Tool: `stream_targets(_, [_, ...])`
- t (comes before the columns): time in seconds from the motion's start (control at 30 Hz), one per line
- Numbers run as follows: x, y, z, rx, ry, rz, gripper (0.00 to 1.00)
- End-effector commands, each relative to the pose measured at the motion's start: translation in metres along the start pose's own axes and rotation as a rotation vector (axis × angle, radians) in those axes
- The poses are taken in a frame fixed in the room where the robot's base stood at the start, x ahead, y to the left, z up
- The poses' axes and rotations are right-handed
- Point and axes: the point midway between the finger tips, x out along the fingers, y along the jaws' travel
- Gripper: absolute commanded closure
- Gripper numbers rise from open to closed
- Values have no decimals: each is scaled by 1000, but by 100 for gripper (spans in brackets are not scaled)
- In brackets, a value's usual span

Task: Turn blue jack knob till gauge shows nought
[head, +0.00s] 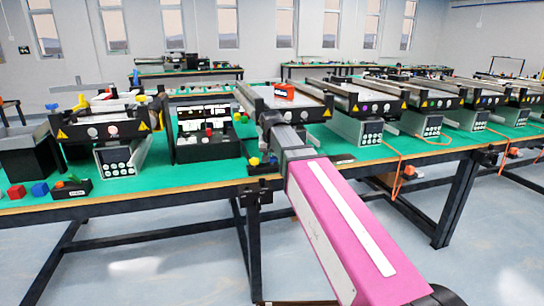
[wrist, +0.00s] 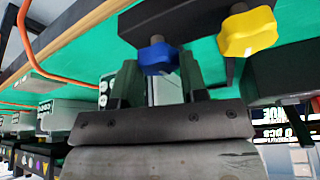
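The blue knob (wrist: 158,57) shows in the wrist view on the side of a dark block, between the fingertips of my gripper (wrist: 160,68). The fingers stand on either side of it and look close to it, but I cannot tell whether they touch or press. A yellow knob (wrist: 248,33) sits to the right of the blue one, outside the fingers. In the head view the yellow knob (head: 254,161) shows at the bench front beside my arm. My fingertips are not clear there. I cannot make out a gauge reading.
The green bench (head: 200,178) carries several small conveyors with control boxes. An orange cable (wrist: 30,45) runs along the bench on the wrist view's left. A dark panel with white lettering (wrist: 282,115) is at its right.

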Motion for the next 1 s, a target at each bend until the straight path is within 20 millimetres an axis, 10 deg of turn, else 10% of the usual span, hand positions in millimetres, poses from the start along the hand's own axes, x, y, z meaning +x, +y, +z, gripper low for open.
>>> stream_targets(1.0, [0, 2, -1, -599, 0, -250, 84])
